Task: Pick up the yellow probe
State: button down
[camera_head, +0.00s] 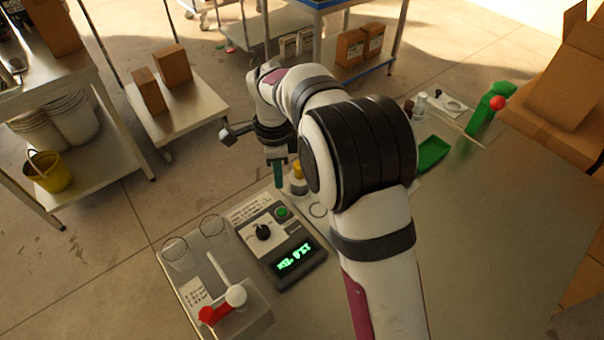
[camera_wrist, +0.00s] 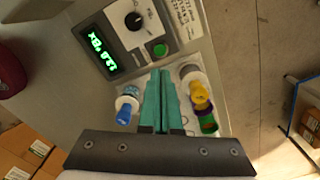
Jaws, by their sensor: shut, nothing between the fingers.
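My gripper (camera_head: 279,184) points down over the table, and its teal fingers are shut and empty. In the wrist view the closed fingers (camera_wrist: 160,76) reach up the middle of the picture. The yellow probe (camera_wrist: 200,96) is just right of the fingers in the wrist view, with a white part above it and a purple and green part below. In the head view a yellow piece of it (camera_head: 298,183) shows right beside the fingers, partly hidden by my arm. I cannot tell whether the fingers touch it.
A control box (camera_head: 283,250) with a knob, green button and green display stands in front of the gripper. A blue-tipped white item (camera_wrist: 124,112) is left of the fingers in the wrist view. A red and white valve (camera_head: 222,303) is at the near left. The right tabletop (camera_head: 490,240) is clear.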

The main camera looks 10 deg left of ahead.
jog(key=c, duration=1.6)
grip_release()
grip_release()
jog(key=w+d+r+n+t, duration=0.15)
jog(key=w+r+n, duration=0.25)
jog(key=n, duration=0.6)
jog(key=w+d+r+n, duration=0.2)
jog(key=w+r+n, duration=0.15)
jog(key=n, duration=0.55)
jog(key=shift+n+y, duration=0.3)
jog(key=f, duration=0.5)
jog(key=w+f, duration=0.1)
jog(key=f, duration=1)
jog(key=shift+w, duration=0.3)
